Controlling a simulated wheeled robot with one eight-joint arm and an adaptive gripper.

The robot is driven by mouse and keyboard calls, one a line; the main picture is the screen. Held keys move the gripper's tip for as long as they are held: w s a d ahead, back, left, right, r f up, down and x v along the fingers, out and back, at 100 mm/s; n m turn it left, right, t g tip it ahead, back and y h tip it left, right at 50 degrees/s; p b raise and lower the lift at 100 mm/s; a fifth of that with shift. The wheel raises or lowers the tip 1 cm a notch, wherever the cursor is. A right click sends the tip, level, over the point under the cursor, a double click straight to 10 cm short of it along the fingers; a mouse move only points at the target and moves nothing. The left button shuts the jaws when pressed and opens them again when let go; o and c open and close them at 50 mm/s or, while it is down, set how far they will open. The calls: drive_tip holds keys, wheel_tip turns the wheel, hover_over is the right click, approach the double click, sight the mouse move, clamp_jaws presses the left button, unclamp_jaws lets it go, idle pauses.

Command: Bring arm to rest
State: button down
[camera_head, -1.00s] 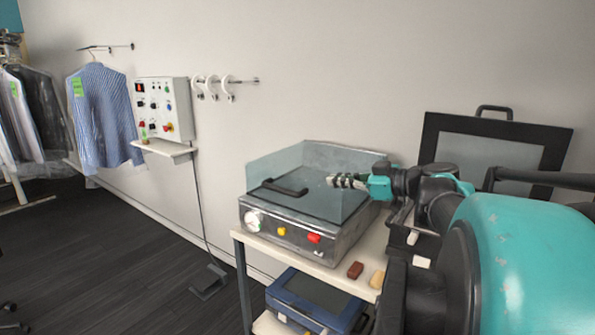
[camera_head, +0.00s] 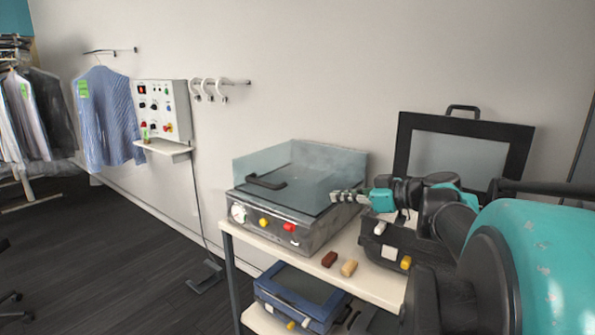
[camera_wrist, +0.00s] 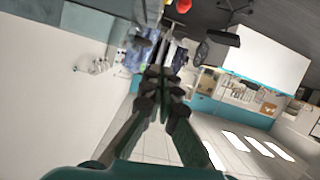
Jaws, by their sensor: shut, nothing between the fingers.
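My gripper (camera_head: 346,196) is shut and empty. In the head view it points left, in front of the right part of the grey machine with a clear guard (camera_head: 300,190); I cannot tell how far apart they are. My teal and black arm fills the right side of that view. In the wrist view the closed fingers (camera_wrist: 160,84) reach up the middle of the picture, with nothing between them.
A blue device (camera_head: 300,296) sits below. A control box (camera_head: 162,110) and striped shirt (camera_head: 108,115) hang left.

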drive_tip(key=s+f+m+g+h, duration=0.2)
drive_tip(key=s+f+m, duration=0.1)
drive_tip(key=f, duration=0.6)
drive_tip(key=s+f+m+g+h, duration=0.1)
drive_tip(key=s+f+m+h, duration=0.15)
drive_tip(key=f, duration=0.55)
drive_tip(key=s+d+f+m+h, duration=0.2)
drive_tip(key=d+f+m+h, duration=0.1)
drive_tip(key=f, duration=0.3)
drive_tip(key=s+d+f+m+g+h, duration=0.1)
drive_tip(key=s+d+f+m+h, duration=0.2)
drive_tip(key=f, duration=0.3)
drive_tip(key=shift+s+d+f+g+h, duration=0.25)
drive_tip(key=shift+s+d+g+h, duration=0.15)
drive_tip(key=shift+d, duration=0.45)
